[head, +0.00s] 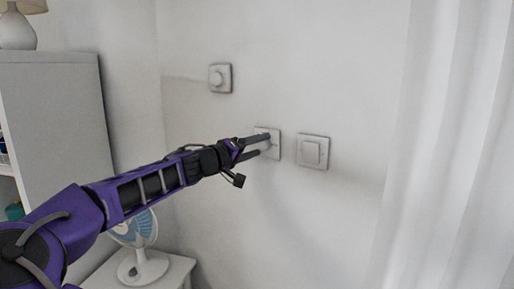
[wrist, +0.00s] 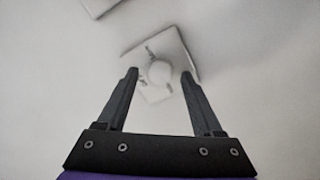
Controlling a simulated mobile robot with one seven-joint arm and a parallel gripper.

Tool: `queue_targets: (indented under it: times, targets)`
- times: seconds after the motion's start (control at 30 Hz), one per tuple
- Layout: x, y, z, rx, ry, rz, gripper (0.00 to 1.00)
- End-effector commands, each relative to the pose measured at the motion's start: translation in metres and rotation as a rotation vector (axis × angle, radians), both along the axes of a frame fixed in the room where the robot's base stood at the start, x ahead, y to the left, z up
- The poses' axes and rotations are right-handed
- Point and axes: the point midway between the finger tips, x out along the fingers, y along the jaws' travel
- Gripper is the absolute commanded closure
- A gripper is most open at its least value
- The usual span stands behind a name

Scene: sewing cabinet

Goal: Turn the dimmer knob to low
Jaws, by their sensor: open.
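A pale round knob (wrist: 160,73) sits on a square white wall plate (wrist: 170,45) in the wrist view, with small dark marks on the plate around it. My gripper (wrist: 159,74) is open, with one finger to each side of the knob in that view. I cannot tell whether the fingers touch it. In the head view my gripper (head: 264,145) reaches the middle wall plate (head: 274,135) and hides most of it. Another plate with a round knob (head: 217,77) is higher up to the left. Which knob is the dimmer is not labelled.
A flat rocker-style switch (head: 313,152) is on the wall just right of my gripper. A white curtain (head: 450,150) hangs at the right. A fan (head: 143,265) stands on a small white table below my arm, beside a grey cabinet (head: 60,115).

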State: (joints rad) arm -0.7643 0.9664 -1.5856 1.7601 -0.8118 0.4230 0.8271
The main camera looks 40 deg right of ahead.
Motion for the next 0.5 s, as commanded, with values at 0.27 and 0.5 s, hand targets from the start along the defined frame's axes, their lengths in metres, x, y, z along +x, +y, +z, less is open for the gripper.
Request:
queue_targets:
  times: [0.27, 0.5]
  targets:
    - [0.0002, -0.0010, -0.0001, 0.000, 0.000, 0.000, 0.34]
    - [0.0001, -0.0008, -0.0001, 0.000, 0.000, 0.000, 0.77]
